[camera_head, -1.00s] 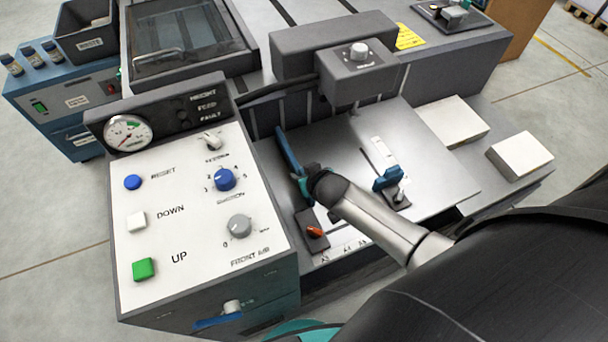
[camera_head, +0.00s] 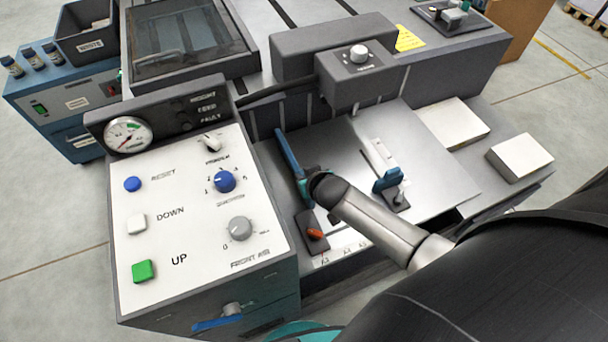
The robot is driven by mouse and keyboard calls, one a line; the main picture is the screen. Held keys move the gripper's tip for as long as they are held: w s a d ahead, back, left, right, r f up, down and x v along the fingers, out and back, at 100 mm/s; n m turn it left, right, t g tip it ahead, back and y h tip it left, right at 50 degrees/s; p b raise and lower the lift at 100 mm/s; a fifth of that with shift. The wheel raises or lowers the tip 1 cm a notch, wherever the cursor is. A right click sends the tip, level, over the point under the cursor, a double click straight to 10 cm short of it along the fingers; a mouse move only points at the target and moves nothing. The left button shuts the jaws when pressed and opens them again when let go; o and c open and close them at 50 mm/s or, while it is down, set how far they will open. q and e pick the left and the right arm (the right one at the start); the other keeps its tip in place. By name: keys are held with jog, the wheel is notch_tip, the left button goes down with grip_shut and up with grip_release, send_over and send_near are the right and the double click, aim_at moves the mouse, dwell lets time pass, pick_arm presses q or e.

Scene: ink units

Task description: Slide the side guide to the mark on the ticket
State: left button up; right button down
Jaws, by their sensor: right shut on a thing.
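A long blue side guide (camera_head: 288,155) lies along the left part of the grey feed table (camera_head: 440,185). A dark block with an orange lever (camera_head: 315,234) sits at its front end. My right gripper (camera_head: 307,185) is at the front part of this guide, shut on it; the dark wrist hides much of the contact. A second guide, with a white bar and blue handle (camera_head: 387,180), stands to the right, apart from the gripper. Size marks (camera_head: 345,252) run along the table's front edge, too small to read surely. A yellow ticket (camera_head: 408,39) lies at the back right. My left gripper is not visible.
A control panel (camera_head: 190,260) with buttons and knobs stands close on the left. A grey box with a knob (camera_head: 358,75) overhangs the table's back. Two paper stacks, one here (camera_head: 520,155), lie at the right. My right arm covers the lower right.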

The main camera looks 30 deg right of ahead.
dwell(0.8)
jog(key=d+p, duration=0.2)
jog(key=d, duration=0.4)
jog(key=shift+s+d, duration=0.15)
jog(key=shift+s, duration=0.05)
jog(key=c, duration=0.8)
grip_release()
